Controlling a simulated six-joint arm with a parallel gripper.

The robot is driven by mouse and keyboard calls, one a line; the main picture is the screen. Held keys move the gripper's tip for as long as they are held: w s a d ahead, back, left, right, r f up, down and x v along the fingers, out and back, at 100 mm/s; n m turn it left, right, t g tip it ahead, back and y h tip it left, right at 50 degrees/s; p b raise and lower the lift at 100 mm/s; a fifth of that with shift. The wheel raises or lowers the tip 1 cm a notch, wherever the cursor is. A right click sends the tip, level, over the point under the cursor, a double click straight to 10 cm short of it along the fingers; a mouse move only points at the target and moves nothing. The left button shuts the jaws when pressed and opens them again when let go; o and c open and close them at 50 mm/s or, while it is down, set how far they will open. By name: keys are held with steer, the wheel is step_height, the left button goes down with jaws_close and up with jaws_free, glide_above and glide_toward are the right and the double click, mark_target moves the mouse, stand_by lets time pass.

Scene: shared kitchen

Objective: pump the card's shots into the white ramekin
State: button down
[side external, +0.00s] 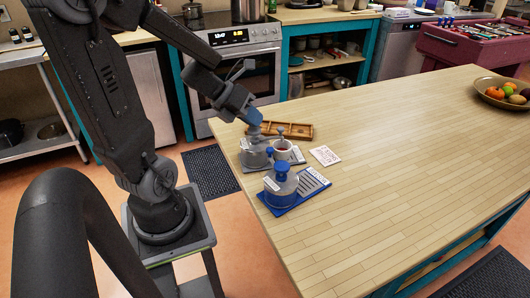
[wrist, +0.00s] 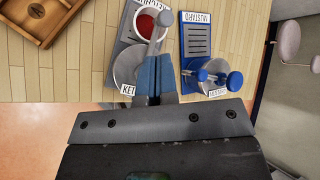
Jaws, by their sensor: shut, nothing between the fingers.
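The white ramekin (side external: 283,153) stands on the grey ketchup station and holds red sauce; it also shows in the wrist view (wrist: 139,24). The round grey ketchup pump (side external: 254,158) stands beside it, its spout (wrist: 160,30) reaching over the ramekin. My gripper (side external: 254,129) has its blue fingers shut and empty, directly over the ketchup pump's head; contact is unclear. In the wrist view the fingers (wrist: 155,75) hide part of the pump. A blue-topped mustard pump (side external: 281,187) stands in front on a blue base. The white card (side external: 325,155) lies to the right, its writing too small to read.
A wooden compartment tray (side external: 298,131) lies behind the ketchup station. A fruit bowl (side external: 497,95) stands at the far right of the wooden counter (side external: 400,160). The counter between is clear. An oven (side external: 240,60) is behind.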

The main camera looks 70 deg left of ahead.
steer(key=shift+f, duration=0.95)
stand_by(0.6)
steer(key=shift+r, duration=1.7)
step_height(320, 180, up, 6)
stand_by(0.5)
